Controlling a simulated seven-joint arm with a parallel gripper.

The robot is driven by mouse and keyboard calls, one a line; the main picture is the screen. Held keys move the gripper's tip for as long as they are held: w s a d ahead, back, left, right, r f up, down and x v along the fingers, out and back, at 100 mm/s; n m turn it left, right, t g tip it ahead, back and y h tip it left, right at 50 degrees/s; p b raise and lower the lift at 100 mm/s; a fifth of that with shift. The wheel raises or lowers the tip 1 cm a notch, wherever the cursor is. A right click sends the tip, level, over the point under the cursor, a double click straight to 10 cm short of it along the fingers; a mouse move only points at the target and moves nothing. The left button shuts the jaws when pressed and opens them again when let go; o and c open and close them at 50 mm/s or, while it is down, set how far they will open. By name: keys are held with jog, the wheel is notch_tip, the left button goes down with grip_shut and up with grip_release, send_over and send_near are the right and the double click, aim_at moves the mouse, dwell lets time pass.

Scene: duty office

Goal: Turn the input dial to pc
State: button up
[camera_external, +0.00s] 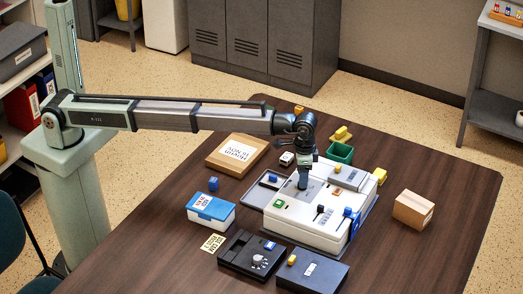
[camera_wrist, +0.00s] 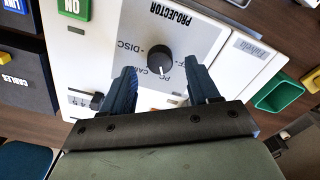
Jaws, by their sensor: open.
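The input dial (camera_wrist: 160,58) is a round black knob on the light grey panel of a white projector (camera_external: 300,222). In the wrist view, a pale line on the knob points roughly toward the bottom of the picture. Labels around it include DISC at left and PC below; others are partly covered. I cannot tell exactly which label the line meets. My gripper (camera_wrist: 162,88) is open, with one blue finger on each side of the space just below the knob. In the external view, my gripper (camera_external: 304,184) points down over the projector and hides the dial.
A green ON button (camera_wrist: 73,8) and a slider (camera_wrist: 85,99) are on the projector. A green bin (camera_external: 340,153), a cardboard box (camera_external: 413,209), a blue-and-white box (camera_external: 211,210) and a black device (camera_external: 252,256) stand around it. The table's right side is mostly clear.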

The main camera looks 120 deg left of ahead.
notch_tip(320, 180, up, 11)
jog(key=shift+r, duration=0.15)
dwell(0.4)
